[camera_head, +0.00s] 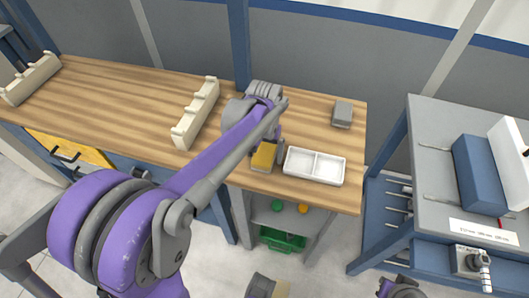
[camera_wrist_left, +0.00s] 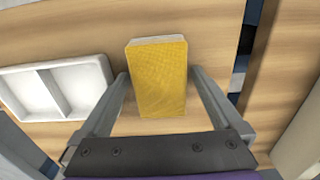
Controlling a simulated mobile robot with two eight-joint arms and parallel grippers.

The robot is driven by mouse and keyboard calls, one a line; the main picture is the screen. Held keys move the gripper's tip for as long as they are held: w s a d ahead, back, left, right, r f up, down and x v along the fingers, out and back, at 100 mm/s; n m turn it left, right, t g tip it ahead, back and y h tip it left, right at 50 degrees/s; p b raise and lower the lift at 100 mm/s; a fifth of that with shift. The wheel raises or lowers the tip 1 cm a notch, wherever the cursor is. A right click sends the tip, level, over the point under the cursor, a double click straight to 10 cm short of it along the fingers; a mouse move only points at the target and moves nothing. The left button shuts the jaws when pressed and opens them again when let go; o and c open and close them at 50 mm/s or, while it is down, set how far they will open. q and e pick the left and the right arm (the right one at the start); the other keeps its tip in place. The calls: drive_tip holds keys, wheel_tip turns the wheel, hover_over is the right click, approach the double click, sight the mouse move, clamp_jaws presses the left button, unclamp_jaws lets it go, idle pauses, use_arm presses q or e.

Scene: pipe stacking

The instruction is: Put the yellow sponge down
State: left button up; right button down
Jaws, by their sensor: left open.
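The yellow sponge (camera_head: 264,157) is by the front edge of the wooden workbench, just left of the white two-compartment tray (camera_head: 314,167). In the left wrist view the sponge (camera_wrist_left: 158,82) shows its yellow face and a pale end, over the wood. My left gripper (camera_head: 266,150) is open around the sponge. In the left wrist view its two fingers (camera_wrist_left: 162,98) stand on either side of the sponge, with a visible gap on each side. The sponge's underside is hidden, so its contact with the bench is not directly visible.
A grey block (camera_head: 342,114) lies at the bench's back right. A cream rack (camera_head: 196,114) stands left of my left gripper, and another rack (camera_head: 30,79) at the far left. The wood between the racks is clear. A blue-framed table (camera_head: 440,125) stands at the right.

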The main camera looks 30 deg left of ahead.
sight(264, 152)
use_arm(q)
wheel_tip(264, 152, up, 12)
drive_tip(key=p, duration=0.2)
drive_tip(key=s+d+f+m+t, duration=0.1)
drive_tip(key=s+d+f+t, duration=0.1)
drive_tip(key=s+f, duration=0.3)
drive_tip(key=s+d+f+m+t, duration=0.1)
drive_tip(key=s+d+f+t, duration=0.2)
drive_tip(key=s, duration=0.9)
wheel_tip(264, 152, down, 3)
drive_tip(key=shift+d+f+m, duration=0.1)
drive_tip(key=shift+d+m, duration=0.3)
drive_tip(key=shift+d, duration=0.5)
drive_tip(key=shift+s, duration=0.1)
wheel_tip(264, 152, up, 9)
drive_tip(key=w+p, duration=0.1)
drive_tip(key=p, duration=0.6)
drive_tip(key=shift+w+f, duration=0.15)
drive_tip(key=shift+w, duration=0.2)
